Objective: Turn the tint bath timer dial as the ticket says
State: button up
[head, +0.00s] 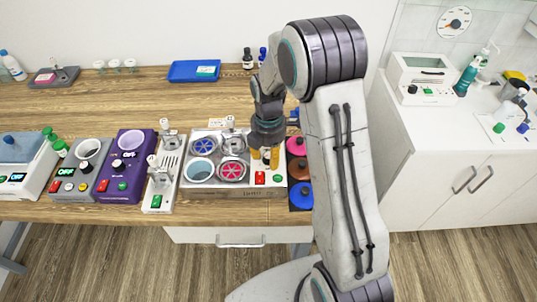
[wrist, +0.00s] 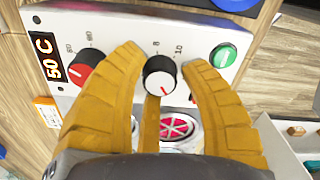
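The tint bath (head: 230,190) is a grey box with several round wells. Its control panel shows close up in the wrist view (wrist: 115,28). The timer dial (wrist: 159,76), seemingly the black knob near marks 8 and 10, has a white cap with a red pointer line aimed down and right in that view. My gripper (head: 265,154) is over the bath's right part. In the wrist view its yellow fingers (wrist: 163,62) are spread around the dial, with a gap on the right side. Contact on the left and below is unclear. The fingers hide part of the scale.
A red knob (wrist: 86,68) and a "50 C" display (wrist: 47,58) are left of the dial; a green button (wrist: 223,55) is right. Discs (head: 297,168) lie right of the bath. A white device (head: 163,187) and purple unit (head: 124,170) stand left.

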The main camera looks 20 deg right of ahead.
grip_shut()
dwell(0.3)
